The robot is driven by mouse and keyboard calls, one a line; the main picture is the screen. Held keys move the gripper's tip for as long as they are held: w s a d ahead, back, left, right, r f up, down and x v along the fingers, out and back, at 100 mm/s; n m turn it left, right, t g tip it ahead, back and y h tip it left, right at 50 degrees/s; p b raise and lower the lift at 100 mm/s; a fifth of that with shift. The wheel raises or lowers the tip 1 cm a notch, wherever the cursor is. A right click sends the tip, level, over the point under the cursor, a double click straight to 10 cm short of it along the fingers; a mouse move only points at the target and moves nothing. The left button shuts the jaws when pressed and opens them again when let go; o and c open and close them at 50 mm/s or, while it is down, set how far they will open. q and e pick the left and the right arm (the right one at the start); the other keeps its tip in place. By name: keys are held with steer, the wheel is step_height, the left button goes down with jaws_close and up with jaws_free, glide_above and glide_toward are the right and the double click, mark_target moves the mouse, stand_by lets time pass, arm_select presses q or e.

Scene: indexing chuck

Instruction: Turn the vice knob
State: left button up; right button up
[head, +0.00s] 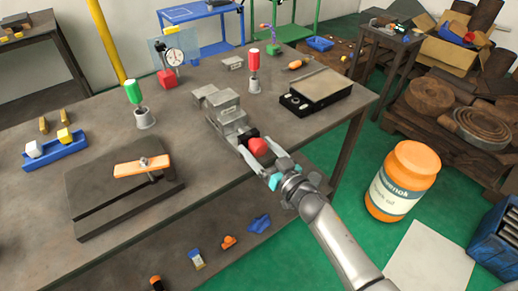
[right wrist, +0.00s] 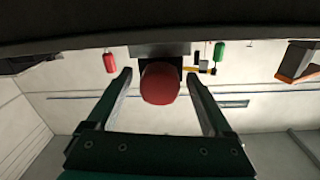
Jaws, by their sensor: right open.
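The grey metal vice (head: 224,108) stands on the workbench near its front edge. Its red round knob (head: 258,147) faces the front, on a dark mount. My right gripper (head: 260,152) is at the knob, with its fingers spread on either side of it. In the right wrist view, the red knob (right wrist: 160,83) sits between the two open fingers (right wrist: 161,95), with a visible gap on each side. I see no contact between fingers and knob. My left gripper is not in view.
On the workbench (head: 200,165) are a green-handled tool (head: 134,92), a red-handled tool (head: 254,62), a black-and-beige box (head: 315,90), a blue tray (head: 57,148) and a dark plate with an orange bar (head: 142,167). An orange drum (head: 404,180) stands on the floor at right.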

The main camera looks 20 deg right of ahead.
steer(key=c, duration=1.3)
